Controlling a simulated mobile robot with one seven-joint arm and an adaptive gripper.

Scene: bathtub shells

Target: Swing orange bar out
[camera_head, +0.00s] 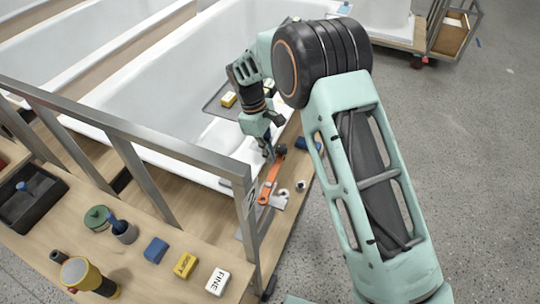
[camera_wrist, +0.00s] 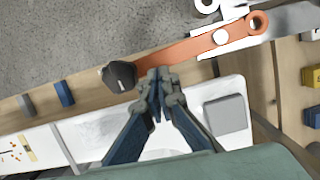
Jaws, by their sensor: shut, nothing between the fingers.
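The orange bar (camera_head: 269,184) lies beside the corner of the white bathtub, along the wooden ledge. In the wrist view the orange bar (camera_wrist: 185,50) runs from a black knob (camera_wrist: 119,76) at its left end to a ring at its right end, over a white and metal bracket (camera_wrist: 232,36). The knob also shows in the head view (camera_head: 281,149). My gripper (camera_wrist: 158,76) is shut and empty, its tips close beside the bar near the knob. I cannot tell whether they touch it. In the head view my gripper (camera_head: 269,152) points down.
The bathtub (camera_head: 190,60) fills the back, with a metal rail (camera_head: 120,122) along it. A wooden bench (camera_head: 130,262) at the front holds a yellow block (camera_head: 187,266), a white block (camera_head: 217,282) and a blue block (camera_head: 156,250). Grey floor (camera_head: 480,150) is open at right.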

